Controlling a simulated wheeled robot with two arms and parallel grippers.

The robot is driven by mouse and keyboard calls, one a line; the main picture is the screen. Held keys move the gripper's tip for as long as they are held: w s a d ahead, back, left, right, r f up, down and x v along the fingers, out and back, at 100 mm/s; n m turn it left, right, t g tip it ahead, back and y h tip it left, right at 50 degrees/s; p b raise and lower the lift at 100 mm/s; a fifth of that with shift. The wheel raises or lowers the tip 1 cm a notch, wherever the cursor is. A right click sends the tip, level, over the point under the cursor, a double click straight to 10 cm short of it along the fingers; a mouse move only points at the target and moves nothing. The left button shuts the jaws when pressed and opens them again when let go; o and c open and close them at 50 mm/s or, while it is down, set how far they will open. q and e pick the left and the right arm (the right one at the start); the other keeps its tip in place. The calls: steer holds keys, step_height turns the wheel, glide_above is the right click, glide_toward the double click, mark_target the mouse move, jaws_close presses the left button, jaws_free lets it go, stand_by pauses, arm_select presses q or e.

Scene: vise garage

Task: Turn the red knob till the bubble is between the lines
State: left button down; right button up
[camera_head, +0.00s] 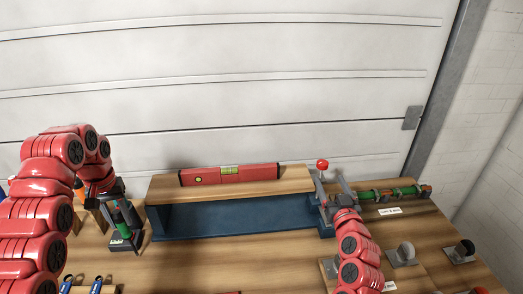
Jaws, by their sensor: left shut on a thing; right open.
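A red spirit level (256,173) lies along a wooden board (292,183) on a blue base (225,218). Its pale yellow-green vial (229,170) faces me, but the bubble is too small to make out against the lines. The red knob (322,163) stands at the right end of the board. My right gripper (333,184) is open just in front of and below the knob; I cannot tell whether it touches it. My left gripper (118,207) is shut on a green and black thing (122,234) left of the blue base.
Right of the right gripper lies a green and orange item (397,193) with a white label (390,211). Blue-handled tools (97,284) lie at the front left. A pale garage door (230,80) closes off the back.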

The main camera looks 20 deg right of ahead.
mark_target(322, 165)
arm_select(q)
steer(key=shift+r, duration=0.1)
step_height(322, 165, up, 2)
steer(key=p, duration=0.2)
steer(key=shift+r+p, duration=0.2)
steer(key=shift+p, duration=0.15)
arm_select(e)
steer(key=x, duration=1.2)
steer(key=shift+r, duration=0.15)
arm_select(q)
steer(key=shift+r, duration=0.1)
arm_select(e)
jaws_close()
